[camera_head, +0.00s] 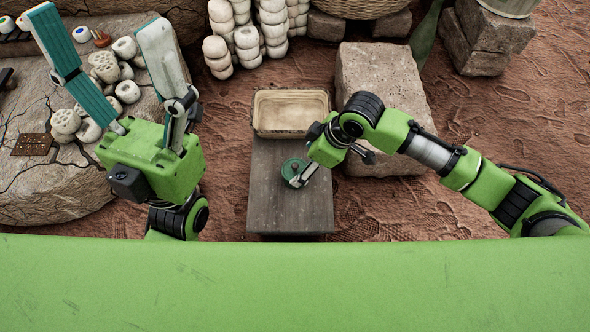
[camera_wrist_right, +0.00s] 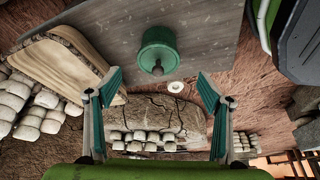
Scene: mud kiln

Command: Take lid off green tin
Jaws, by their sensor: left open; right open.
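The green tin (camera_head: 291,167) stands on the dark wooden bench (camera_head: 290,215), partly covered by my right gripper in the head view. In the right wrist view the tin (camera_wrist_right: 160,38) appears upside down, with its lid on and a small round knob (camera_wrist_right: 158,69) at the lid's centre. My right gripper (camera_wrist_right: 158,82) is open, its two fingers apart on either side of the line to the knob, with nothing between them. In the head view my right gripper (camera_head: 300,180) is at the tin's right edge; contact cannot be told. My left gripper (camera_head: 97,18) is open and empty, raised at the left.
A rectangular tan tray (camera_head: 291,91) lies at the bench's far end. A stone block (camera_head: 383,75) stands to the right, close to my right arm. A low rock slab (camera_head: 40,185) with several clay pieces is at left. Stacked pale clay pieces (camera_head: 247,40) stand behind.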

